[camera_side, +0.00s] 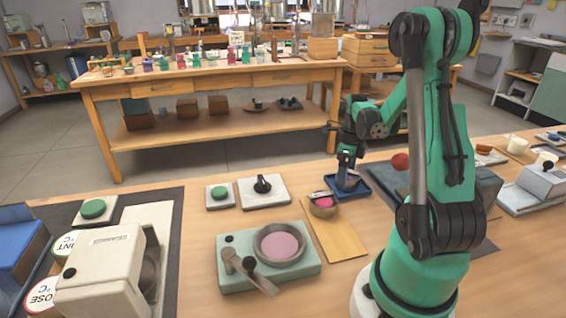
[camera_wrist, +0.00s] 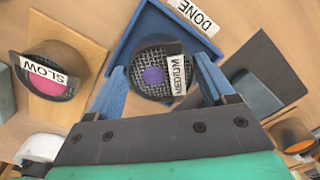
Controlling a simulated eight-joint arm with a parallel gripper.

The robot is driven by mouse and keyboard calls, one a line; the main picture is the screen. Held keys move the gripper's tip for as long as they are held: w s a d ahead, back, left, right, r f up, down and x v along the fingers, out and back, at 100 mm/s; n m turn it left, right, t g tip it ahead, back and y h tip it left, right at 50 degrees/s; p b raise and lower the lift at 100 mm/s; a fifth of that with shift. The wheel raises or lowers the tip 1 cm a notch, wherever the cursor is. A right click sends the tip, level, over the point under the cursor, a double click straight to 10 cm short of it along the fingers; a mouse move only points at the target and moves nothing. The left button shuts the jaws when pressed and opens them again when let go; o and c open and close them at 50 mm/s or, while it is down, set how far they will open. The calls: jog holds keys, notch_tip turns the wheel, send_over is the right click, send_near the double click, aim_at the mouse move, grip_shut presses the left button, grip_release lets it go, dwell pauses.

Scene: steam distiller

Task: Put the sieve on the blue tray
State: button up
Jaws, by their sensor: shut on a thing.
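The sieve (camera_wrist: 149,62) is a round dark cup with a mesh, a purple round patch in the middle and a white MEDIUM label. My gripper (camera_wrist: 165,82) has its two blue fingers shut on the sieve's sides; in the side view my gripper (camera_side: 346,180) points down at the tray. The blue tray (camera_wrist: 128,38) has a raised rim and a DONE label, and lies under the sieve; it also shows in the side view (camera_side: 362,191). The sieve is within the tray's outline in the wrist view. I cannot tell whether it touches the tray floor.
A dark mat with a grey block (camera_wrist: 255,98) lies on the tray's other side. A green device with a pink-filled pan (camera_side: 268,258) is nearer the camera.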

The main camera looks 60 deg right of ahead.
jog(key=shift+f, duration=0.15)
jog(key=o, duration=1.3)
jog(key=shift+o, duration=0.2)
notch_tip(320, 180, up, 12)
jog(key=w+a+m+t, duration=0.3)
jog(key=a+m, duration=1)
jog(key=m, duration=0.5)
jog(key=w+a+m+t, duration=0.4)
jog(key=a+m, duration=1)
jog(key=m, duration=0.4)
jog(key=shift+w, duration=0.2)
jog(key=shift+d, duration=0.1)
